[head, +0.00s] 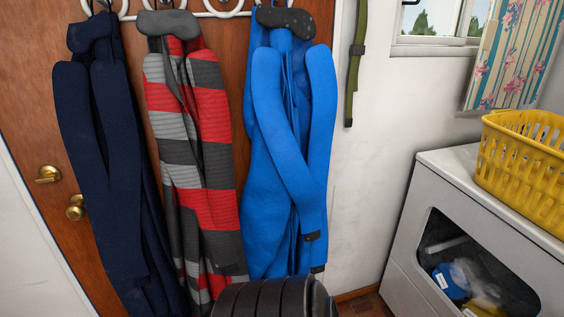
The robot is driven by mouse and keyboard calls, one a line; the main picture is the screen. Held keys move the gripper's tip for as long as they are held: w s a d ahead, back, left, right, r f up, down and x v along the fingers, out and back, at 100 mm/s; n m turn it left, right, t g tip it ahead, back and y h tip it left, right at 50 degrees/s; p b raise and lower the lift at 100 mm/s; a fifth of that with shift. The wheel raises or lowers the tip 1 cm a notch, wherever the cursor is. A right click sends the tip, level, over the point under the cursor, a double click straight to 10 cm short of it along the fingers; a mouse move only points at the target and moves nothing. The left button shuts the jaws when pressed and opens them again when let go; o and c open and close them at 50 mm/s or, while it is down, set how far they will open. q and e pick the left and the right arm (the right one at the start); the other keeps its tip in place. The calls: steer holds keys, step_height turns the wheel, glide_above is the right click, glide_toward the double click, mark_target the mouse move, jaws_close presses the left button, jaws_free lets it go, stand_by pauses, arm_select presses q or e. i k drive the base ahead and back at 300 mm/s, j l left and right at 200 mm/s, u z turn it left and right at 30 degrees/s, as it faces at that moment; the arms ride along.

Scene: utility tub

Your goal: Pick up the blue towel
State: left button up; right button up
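No thing in the head view is clearly a towel. A bright blue piece (451,281) with a white patch shows inside the dark window of the white machine (400,262) at the lower right. It may be cloth, but it is partly hidden and I cannot tell. A large bright blue jacket (265,190) hangs from the rack on the wooden door. Neither of my grippers is in view.
A navy jacket (95,130) and a red-grey striped jacket (205,155) hang beside the blue jacket on the door (222,70). A yellow basket (525,160) stands on the machine. A green strap (355,65) hangs on the wall. A dark ribbed shape fills the bottom centre.

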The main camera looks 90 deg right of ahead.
mark_target(454, 277)
steer(key=l+z, duration=1.35)
steer(key=i+l+z, duration=0.1)
steer(key=l+z, duration=0.25)
steer(key=z, duration=0.15)
